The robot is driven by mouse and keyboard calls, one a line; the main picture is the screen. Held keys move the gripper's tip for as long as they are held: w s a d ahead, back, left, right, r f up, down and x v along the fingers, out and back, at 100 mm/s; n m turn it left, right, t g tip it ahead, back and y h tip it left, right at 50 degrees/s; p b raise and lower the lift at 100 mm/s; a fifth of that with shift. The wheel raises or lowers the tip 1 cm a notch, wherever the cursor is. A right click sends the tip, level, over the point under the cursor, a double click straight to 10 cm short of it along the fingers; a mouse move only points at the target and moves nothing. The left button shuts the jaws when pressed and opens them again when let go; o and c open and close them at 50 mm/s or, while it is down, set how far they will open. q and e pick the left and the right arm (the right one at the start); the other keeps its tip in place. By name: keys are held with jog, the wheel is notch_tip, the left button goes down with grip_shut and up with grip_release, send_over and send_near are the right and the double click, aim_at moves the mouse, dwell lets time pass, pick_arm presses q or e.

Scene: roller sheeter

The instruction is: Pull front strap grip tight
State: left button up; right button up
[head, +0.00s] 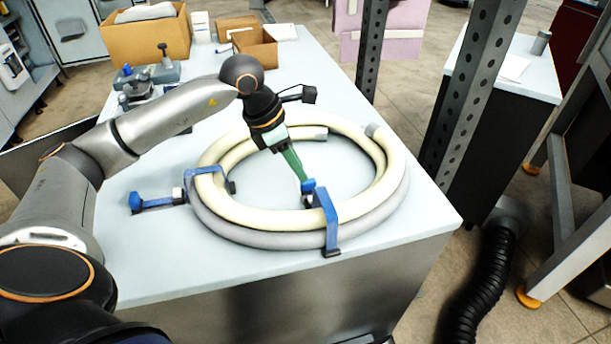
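A coil of cream and grey hose (250,217) lies on the light table. The front blue strap (331,222) crosses over the coil at its front right, with a dark end at the table. Its blue grip (308,186) is at the strap's inner end, inside the ring. My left gripper (304,180) reaches down into the ring, its green fingers close together with their tips at this grip. Whether they are closed around it or only touching is too small to tell. My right gripper is not in view.
A second blue strap (205,171) crosses the coil's left side, its blue grip (135,202) lying out to the left. Cardboard boxes (148,38) stand at the back. A perforated grey post (470,90) rises beyond the table's right edge. The table's front left is clear.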

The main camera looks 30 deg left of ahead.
aim_at(308, 186)
pick_arm(q)
jog(key=shift+x, duration=2.35)
grip_shut()
jog(key=shift+r, duration=0.1)
